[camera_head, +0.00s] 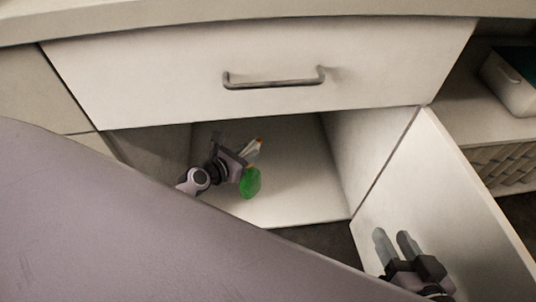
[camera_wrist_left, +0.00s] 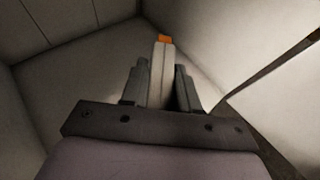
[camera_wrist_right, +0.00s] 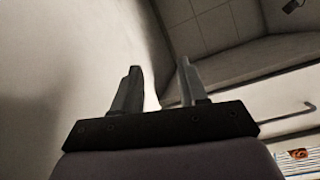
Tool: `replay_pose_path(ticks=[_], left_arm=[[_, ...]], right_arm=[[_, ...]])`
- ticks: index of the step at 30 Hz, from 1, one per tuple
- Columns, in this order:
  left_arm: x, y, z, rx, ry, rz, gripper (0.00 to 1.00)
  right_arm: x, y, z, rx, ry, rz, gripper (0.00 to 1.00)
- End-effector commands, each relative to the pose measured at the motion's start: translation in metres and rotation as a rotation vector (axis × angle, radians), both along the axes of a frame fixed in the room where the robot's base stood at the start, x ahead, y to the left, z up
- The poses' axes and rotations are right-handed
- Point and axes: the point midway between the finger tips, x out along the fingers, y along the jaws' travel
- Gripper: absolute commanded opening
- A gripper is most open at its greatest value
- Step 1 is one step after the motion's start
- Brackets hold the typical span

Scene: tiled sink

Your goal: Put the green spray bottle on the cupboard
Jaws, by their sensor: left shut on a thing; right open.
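The green spray bottle (camera_head: 251,183) is inside the open lower cupboard (camera_head: 300,205), with a green body and a pale head with an orange tip. My left gripper (camera_head: 240,160) reaches into the cupboard and is shut on the bottle's pale upper part. In the left wrist view the pale head with its orange nozzle (camera_wrist_left: 164,40) stands between the fingers (camera_wrist_left: 160,88). Whether the bottle's base touches the cupboard floor I cannot tell. My right gripper (camera_head: 395,243) is open and empty in front of the open cupboard door; its fingers (camera_wrist_right: 158,88) also show in the right wrist view.
The cupboard door (camera_head: 440,200) is swung open on the right. A closed drawer with a metal handle (camera_head: 274,79) is above the opening. To the right, an open shelf holds a pale box (camera_head: 512,85) and a woven basket (camera_head: 505,167). The cupboard floor right of the bottle is clear.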

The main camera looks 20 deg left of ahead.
Motion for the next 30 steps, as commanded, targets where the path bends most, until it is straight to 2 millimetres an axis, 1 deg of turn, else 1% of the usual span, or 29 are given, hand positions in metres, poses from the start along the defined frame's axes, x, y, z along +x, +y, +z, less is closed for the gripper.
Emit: replay_pose_path(ticks=[2, 5, 10, 15, 18, 23, 30], left_arm=[[0.001, 0.0, 0.001, -0.001, -0.004, 0.001, 0.0], [0.001, 0.0, -0.006, -0.001, -0.004, 0.001, 0.0], [0.001, 0.0, -0.032, -0.001, -0.004, 0.001, 0.0], [0.001, 0.0, -0.053, -0.001, -0.004, 0.001, 0.0], [0.001, 0.0, -0.06, -0.001, -0.004, 0.001, 0.0], [0.001, 0.0, -0.064, -0.001, -0.004, 0.001, 0.0], [0.001, 0.0, -0.09, -0.002, -0.004, 0.002, 0.0]], right_arm=[[0.0, 0.0, 0.0, 0.001, 0.0, 0.0, 0.43], [0.001, 0.003, -0.003, 0.02, 0.0, 0.006, 0.43], [0.005, 0.018, -0.011, 0.111, 0.001, 0.036, 0.43], [0.002, 0.008, -0.012, 0.062, -0.072, 0.026, 0.43], [0.002, 0.004, -0.011, 0.035, -0.107, 0.018, 0.43], [0.001, 0.0, -0.009, 0.012, -0.135, 0.012, 0.43], [-0.003, -0.012, -0.012, -0.061, -0.228, -0.004, 0.43]])
